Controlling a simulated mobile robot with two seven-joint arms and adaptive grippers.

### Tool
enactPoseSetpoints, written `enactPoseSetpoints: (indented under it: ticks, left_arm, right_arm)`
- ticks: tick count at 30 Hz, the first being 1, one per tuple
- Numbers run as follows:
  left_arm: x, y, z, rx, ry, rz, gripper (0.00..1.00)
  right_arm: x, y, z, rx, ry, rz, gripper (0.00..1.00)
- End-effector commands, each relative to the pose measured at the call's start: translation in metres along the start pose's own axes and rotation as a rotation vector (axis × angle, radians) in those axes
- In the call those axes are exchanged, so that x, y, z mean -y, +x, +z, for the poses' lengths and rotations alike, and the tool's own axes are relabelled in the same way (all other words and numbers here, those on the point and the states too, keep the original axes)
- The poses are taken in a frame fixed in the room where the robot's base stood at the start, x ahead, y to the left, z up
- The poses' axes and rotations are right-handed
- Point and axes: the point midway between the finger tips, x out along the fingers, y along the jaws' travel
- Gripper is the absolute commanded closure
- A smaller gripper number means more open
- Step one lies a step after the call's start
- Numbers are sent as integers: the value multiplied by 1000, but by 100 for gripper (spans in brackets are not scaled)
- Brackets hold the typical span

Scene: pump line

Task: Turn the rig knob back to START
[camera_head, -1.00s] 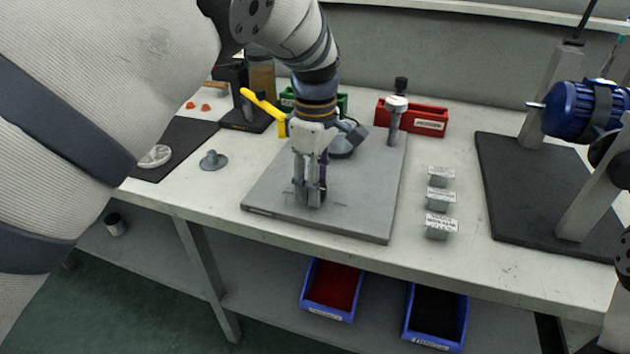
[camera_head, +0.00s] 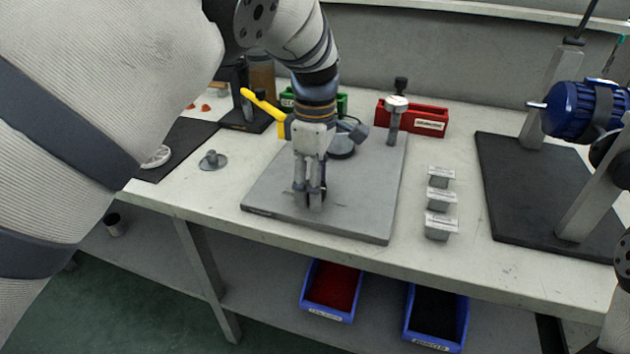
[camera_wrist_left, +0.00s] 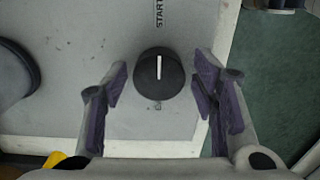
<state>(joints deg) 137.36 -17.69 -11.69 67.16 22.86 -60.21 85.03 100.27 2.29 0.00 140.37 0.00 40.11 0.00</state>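The rig knob (camera_wrist_left: 159,76) is round and black with a white pointer line. In the left wrist view its line points up the picture, towards the printed START label (camera_wrist_left: 159,12). A small mark on the plate shows just below the knob. My left gripper (camera_head: 312,200) points down over the front of the grey rig plate (camera_head: 365,222). In the left wrist view its fingers stand open on both sides of the knob, with a visible gap on each side. In the head view the fingers mostly hide the knob. My right gripper is not in view.
A yellow handle (camera_head: 262,106) and a post with a round pale top (camera_head: 396,106) stand on the rig's back part. Several small labelled blocks (camera_head: 441,200) sit right of the plate. A blue motor (camera_head: 580,110) is at the right. Red (camera_head: 425,115) and green bins are behind.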

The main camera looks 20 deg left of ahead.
Motion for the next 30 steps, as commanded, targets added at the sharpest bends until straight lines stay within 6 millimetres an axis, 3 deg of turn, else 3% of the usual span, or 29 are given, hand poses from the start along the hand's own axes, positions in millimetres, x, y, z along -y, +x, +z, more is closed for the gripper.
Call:
enactPoseSetpoints:
  ticks: [10,21,25,30]
  left_arm:
    - [-1,-7,0,0,2,5,41]
    - [-1,-97,0,0,1,6,41]
    - [-1,-116,0,0,1,4,41]
    - [0,-121,0,-1,1,2,41]
  right_arm:
    - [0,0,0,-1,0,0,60]
    - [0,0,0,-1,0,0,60]
    - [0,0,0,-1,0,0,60]
    - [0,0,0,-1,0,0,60]
